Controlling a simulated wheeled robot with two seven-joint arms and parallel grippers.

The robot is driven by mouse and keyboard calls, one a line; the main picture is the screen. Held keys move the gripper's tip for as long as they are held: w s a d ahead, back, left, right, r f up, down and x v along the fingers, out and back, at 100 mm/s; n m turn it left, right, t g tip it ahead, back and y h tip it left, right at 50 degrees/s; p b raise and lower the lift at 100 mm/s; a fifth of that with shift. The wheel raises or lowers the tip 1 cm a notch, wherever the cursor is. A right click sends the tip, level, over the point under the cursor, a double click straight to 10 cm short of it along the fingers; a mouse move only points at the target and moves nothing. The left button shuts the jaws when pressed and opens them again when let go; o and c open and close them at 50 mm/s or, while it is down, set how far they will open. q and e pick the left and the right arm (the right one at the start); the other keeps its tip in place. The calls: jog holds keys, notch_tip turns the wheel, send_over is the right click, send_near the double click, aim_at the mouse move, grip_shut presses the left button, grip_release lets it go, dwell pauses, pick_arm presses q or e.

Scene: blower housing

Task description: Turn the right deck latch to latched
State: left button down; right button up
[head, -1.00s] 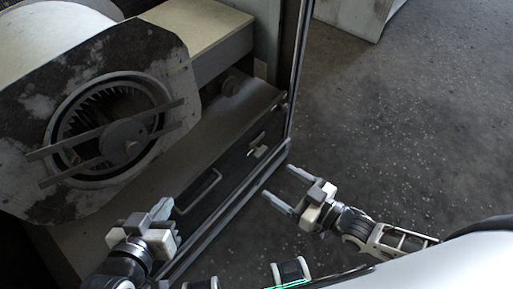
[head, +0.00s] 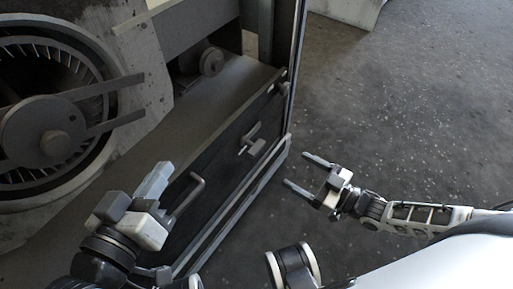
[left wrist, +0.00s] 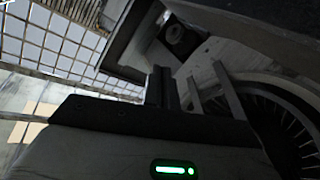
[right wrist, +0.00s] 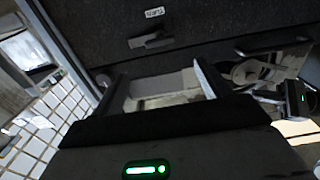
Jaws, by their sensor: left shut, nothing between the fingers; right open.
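The deck latch (head: 251,139) is a small light-grey lever on the upper dark front panel below the deck; it also shows in the right wrist view (right wrist: 150,39), under a white label. I cannot tell its latched state. My right gripper (head: 295,171) is open and empty, to the right of the latch and apart from the panel. In the right wrist view its spread fingers (right wrist: 158,78) point toward the panel below the latch. My left gripper (head: 158,180) is shut and empty, beside the panel's bar handle (head: 190,196). Its closed fingers show in the left wrist view (left wrist: 161,86).
The blower housing with its round fan opening (head: 45,130) stands at the left. The grey deck (head: 180,112) runs above the panel. A dark upright frame post (head: 294,60) rises behind the latch. The speckled floor (head: 410,110) at the right is clear.

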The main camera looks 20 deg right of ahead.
aim_at(261, 148)
jog(key=b+x, duration=0.2)
jog(key=x, duration=0.7)
jog(key=shift+w+a, duration=0.15)
jog(key=shift+a, duration=0.05)
jog(key=b+x, duration=0.1)
jog(key=x, duration=0.2)
jog(key=shift+w+a, duration=0.2)
pick_arm(q)
jog(key=r+t, duration=0.1)
jog(key=w+r+t+h, duration=0.1)
jog(key=shift+w+r, duration=0.1)
jog(key=shift+r, duration=0.2)
pick_arm(e)
jog(key=shift+w+a, duration=0.25)
jog(key=shift+w, duration=0.1)
jog(key=c, duration=1.4)
